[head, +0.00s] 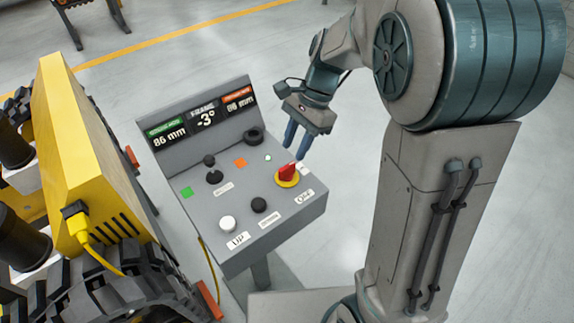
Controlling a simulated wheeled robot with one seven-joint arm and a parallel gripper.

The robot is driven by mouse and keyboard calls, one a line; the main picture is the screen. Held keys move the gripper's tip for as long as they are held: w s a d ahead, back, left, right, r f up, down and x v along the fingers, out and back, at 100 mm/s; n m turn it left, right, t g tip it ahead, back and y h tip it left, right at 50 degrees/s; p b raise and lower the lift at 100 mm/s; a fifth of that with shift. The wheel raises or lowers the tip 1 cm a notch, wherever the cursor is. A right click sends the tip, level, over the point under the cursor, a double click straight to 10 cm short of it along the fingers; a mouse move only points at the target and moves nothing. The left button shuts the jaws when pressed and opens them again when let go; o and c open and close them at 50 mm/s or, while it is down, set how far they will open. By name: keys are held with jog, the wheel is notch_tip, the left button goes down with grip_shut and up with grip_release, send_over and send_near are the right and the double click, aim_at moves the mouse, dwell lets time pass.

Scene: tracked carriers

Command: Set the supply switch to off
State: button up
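A red rotary switch (287,174) on a yellow round base sits at the right side of the grey control panel (240,197). I take it to be the supply switch. A white label that seems to read "OFF" (304,197) is in front of it, and part of another small white label shows beside it. The exact position the red handle points to is hard to tell. My gripper (297,145) hangs just above and behind the red switch, with its two blue fingers apart and nothing between them. Whether a fingertip touches the switch cannot be told.
The panel also carries a white button (228,223), a black button (259,205), a black joystick (213,172) and a black knob (253,136). Its display (204,117) shows 86 mm, -3° and 86 mm. A yellow tracked carrier (90,150) stands close at left.

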aim_at(287, 166)
jog(key=x, duration=0.6)
jog(key=shift+s+a+f, duration=0.1)
jog(key=shift+f, duration=0.25)
grip_shut()
